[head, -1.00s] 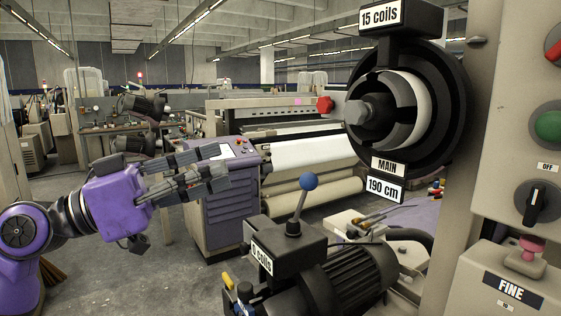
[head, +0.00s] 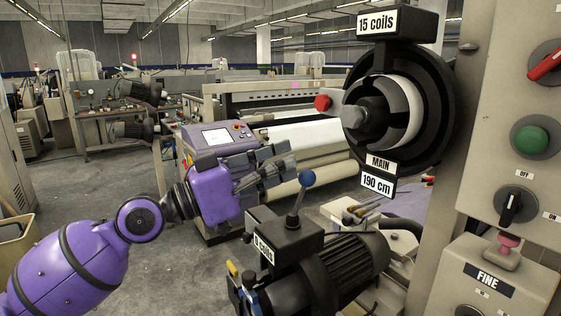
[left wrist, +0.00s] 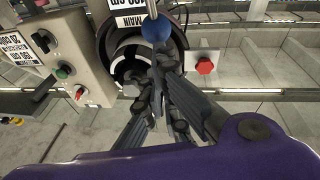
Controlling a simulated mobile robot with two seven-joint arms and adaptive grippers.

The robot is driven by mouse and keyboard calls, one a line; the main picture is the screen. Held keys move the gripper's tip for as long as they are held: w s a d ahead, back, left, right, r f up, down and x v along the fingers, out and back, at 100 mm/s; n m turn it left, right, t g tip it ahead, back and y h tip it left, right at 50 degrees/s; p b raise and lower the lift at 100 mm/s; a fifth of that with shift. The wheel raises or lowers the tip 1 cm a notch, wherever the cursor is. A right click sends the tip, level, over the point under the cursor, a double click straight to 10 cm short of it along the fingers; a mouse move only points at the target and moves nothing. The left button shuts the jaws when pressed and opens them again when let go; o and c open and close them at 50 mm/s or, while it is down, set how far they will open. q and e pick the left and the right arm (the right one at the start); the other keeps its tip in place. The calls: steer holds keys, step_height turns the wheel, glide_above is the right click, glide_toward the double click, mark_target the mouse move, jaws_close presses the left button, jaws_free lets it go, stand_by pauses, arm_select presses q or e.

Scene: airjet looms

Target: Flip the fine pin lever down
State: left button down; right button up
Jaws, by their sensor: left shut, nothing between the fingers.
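A lever with a blue ball knob (head: 306,178) stands up from the black box marked "0 coils" (head: 283,238), leaning slightly right. In the left wrist view the blue ball (left wrist: 156,30) shows just past my fingertips. My left gripper (head: 280,166) is shut and empty, up and left of the ball in the head view, with its fingertips close to it. I cannot tell whether they touch. The dark fingers also show together in the left wrist view (left wrist: 160,68). My right gripper is out of view.
The large black drum marked "MAIN" (head: 400,110) with a red knob (head: 322,103) stands behind and above the lever. A finned black motor body (head: 345,265) lies below right of it. A control panel with a green button (head: 531,139) is at right. Open floor lies left.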

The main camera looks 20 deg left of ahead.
arm_select(q)
steer(key=shift+w, duration=0.1)
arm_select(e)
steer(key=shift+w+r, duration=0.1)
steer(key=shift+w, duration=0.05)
arm_select(q)
steer(key=shift+x, duration=0.9)
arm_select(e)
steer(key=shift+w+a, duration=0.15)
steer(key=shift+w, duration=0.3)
arm_select(q)
steer(key=shift+w+a+f, duration=0.1)
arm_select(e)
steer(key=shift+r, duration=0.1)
